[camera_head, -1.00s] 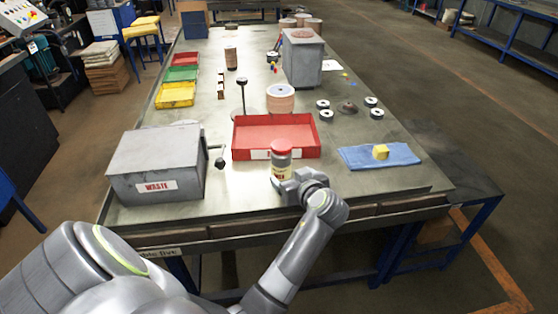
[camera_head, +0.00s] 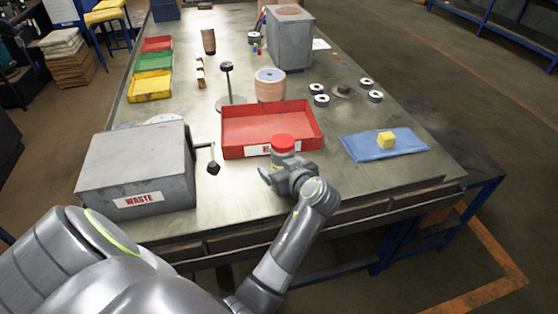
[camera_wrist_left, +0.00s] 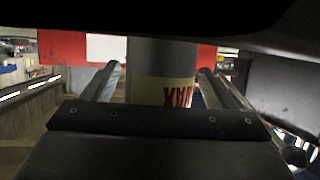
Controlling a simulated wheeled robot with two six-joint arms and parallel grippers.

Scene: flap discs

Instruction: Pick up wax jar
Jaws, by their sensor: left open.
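The wax jar (camera_head: 283,144) stands upright on the bench in front of the red tray. In the head view its red lid shows, and my gripper hides most of its body. In the left wrist view the wax jar (camera_wrist_left: 163,75) is a grey cylinder with a cream label and red letters, upside down in the picture. My left gripper (camera_head: 286,170) is at the jar, low over the bench. In the left wrist view its open fingers stand on both sides of the jar, with visible gaps. My right gripper is not in view.
The red tray (camera_head: 228,137) is close behind the jar. A grey waste box (camera_head: 110,168) with a side crank stands left. A blue cloth (camera_head: 360,150) with a yellow block (camera_head: 386,140) lies right.

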